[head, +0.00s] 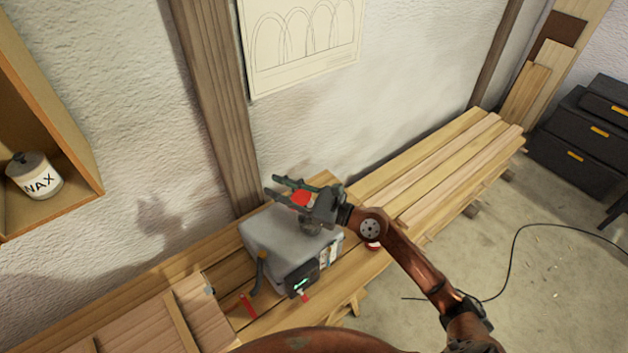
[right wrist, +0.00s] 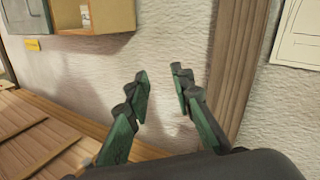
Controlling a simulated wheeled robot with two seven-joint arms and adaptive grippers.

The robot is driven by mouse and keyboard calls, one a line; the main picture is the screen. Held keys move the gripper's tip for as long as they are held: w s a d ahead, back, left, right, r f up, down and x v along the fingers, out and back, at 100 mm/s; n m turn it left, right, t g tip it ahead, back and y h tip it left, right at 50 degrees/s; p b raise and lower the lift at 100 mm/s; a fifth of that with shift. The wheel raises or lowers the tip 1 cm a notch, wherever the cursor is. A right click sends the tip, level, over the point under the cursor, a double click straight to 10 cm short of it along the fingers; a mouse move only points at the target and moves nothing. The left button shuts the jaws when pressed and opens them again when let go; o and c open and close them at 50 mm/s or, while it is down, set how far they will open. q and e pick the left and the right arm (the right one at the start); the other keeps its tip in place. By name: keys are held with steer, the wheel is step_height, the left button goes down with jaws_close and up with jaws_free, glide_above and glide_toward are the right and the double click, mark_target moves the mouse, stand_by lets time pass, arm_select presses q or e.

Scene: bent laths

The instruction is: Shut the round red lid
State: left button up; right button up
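A red patch (head: 301,198), which looks like the round red lid, shows between the fingers of my right gripper (head: 271,187) in the head view. The gripper hides much of it, so its tilt and any contact cannot be told. Below it is a grey box-shaped machine (head: 270,237) with rounded edges, on the wooden bench. My right gripper reaches over the machine's back with its fingers pointing left. In the right wrist view its green fingers (right wrist: 160,72) are apart with nothing between them, and no lid shows there. My left gripper is not in view.
A yellow-handled lever (head: 261,268) and a dark panel (head: 301,279) are on the machine's front. A red stick-like piece (head: 248,305) lies on the bench. A red-and-white round thing (head: 373,246) is right of the machine. Long laths (head: 440,165) cover the bench's right part.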

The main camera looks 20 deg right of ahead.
steer(key=w+d+f+n+g+h, duration=0.2)
steer(key=w+f+n+g+h, duration=0.15)
steer(key=f+n, duration=0.35)
steer(key=w+d+f+n+h, duration=0.1)
steer(key=w+d+f+h, duration=0.15)
steer(key=d, duration=0.25)
steer(key=w+d+f+n+h, duration=0.1)
steer(key=w+d+n+h, duration=0.1)
steer(key=d+h, duration=0.25)
steer(key=b, duration=0.6)
glide_above(300, 195)
steer(key=f, duration=0.7)
steer(key=shift+w+f, duration=0.25)
steer(key=shift+f, duration=0.15)
jaws_close()
